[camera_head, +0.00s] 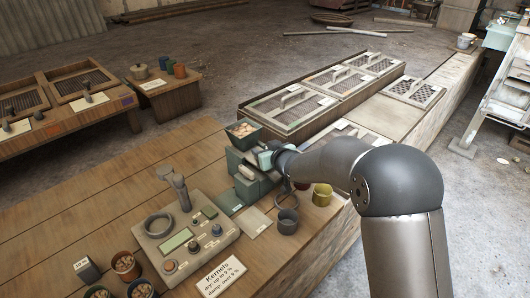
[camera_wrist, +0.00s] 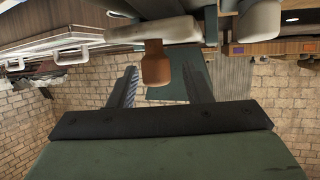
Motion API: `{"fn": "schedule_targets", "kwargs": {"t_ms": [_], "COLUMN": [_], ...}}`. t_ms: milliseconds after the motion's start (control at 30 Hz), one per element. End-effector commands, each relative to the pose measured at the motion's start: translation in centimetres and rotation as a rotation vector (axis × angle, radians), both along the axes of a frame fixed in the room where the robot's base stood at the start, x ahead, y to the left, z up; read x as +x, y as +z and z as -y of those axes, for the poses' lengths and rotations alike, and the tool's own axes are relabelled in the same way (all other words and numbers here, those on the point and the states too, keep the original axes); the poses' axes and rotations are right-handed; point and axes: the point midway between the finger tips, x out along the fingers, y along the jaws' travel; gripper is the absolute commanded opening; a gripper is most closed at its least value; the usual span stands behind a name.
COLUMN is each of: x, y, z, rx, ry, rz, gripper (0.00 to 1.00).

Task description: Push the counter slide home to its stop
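The counter unit (camera_head: 256,185) is a green-grey boxy device on the wooden bench, with a hopper of pale kernels (camera_head: 243,129) on its far side. My gripper (camera_head: 268,157) is at the top of this unit, and my arm hides part of it. In the wrist view, a green body with a black cross bar (camera_wrist: 160,121) fills the bottom. Two dark rails run away from the bar, with a brown knob (camera_wrist: 155,64) between them. Pale blunt parts show above the knob; whether they are my fingertips, and the gap between them, is unclear. The slide's exact position is not clear.
A grey control panel (camera_head: 188,243) with a display and knobs stands left of the unit. Grey (camera_head: 287,221) and yellow (camera_head: 322,194) cups stand to its right. A kernels card (camera_head: 221,277) and brown pots are at the front. Mesh-lidded bins (camera_head: 322,92) stand behind.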

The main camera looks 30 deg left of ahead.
Motion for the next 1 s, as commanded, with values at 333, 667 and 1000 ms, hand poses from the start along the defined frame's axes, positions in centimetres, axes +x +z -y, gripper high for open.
{"fn": "schedule_targets", "kwargs": {"t_ms": [333, 667, 1000], "x": [-0.2, -3.3, -6.8], "y": [0.2, 2.9, 5.7], "z": [0.6, 6.1, 12.2], "rx": [-0.002, -0.001, -0.001], "ry": [-0.002, -0.004, -0.002], "rz": [0.0, 0.001, 0.002], "gripper": [0.44, 0.44, 0.44]}}
